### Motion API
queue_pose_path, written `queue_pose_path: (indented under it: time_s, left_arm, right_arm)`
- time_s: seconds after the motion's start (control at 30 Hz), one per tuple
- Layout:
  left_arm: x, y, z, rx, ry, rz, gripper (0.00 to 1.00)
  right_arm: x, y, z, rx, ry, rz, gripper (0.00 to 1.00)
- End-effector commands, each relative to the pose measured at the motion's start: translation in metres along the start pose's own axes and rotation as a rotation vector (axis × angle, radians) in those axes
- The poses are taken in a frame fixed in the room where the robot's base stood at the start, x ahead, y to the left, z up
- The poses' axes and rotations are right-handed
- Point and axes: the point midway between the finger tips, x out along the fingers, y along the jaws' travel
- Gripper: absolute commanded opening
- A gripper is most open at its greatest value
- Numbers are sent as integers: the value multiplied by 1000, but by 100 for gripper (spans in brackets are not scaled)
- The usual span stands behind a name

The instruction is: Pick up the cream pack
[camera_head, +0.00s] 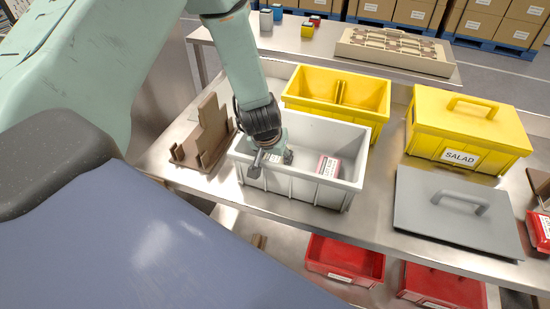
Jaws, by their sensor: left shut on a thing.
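My left gripper (270,163) reaches down into the light grey bin (308,192) on the steel table. It is shut on a small pale pack with a printed label (272,157), which I take to be the cream pack. The fingers hide much of this pack, and I cannot tell whether it is clear of the bin floor. A pink-and-white pack (328,166) lies in the right part of the same bin, apart from the gripper. My right gripper is not in view.
A yellow divided bin (335,90) stands behind the grey bin. A brown stepped holder (203,140) is at its left. At the right are a lidded yellow bin marked SALAD (467,128) and a grey lid with a handle (457,210). Red bins (345,262) sit below.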

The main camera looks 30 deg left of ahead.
Motion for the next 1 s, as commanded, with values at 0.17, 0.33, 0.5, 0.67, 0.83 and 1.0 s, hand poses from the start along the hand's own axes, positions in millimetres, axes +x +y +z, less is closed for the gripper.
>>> queue_pose_path:
  time_s: [0.17,0.33,0.5,0.67,0.83,1.0]
  left_arm:
    - [-3,0,-1,-1,-1,0,13]
    - [-25,0,-11,-1,2,0,13]
    - [-54,0,-23,-2,2,0,13]
    - [-75,0,-32,-2,1,0,13]
    - [-88,0,-37,-1,0,0,13]
    - [-93,0,-38,-1,-1,0,13]
  right_arm:
    - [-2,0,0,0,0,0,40]
    - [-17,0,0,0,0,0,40]
    - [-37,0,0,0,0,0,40]
    - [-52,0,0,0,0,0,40]
    - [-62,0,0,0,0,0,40]
    - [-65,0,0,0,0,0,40]
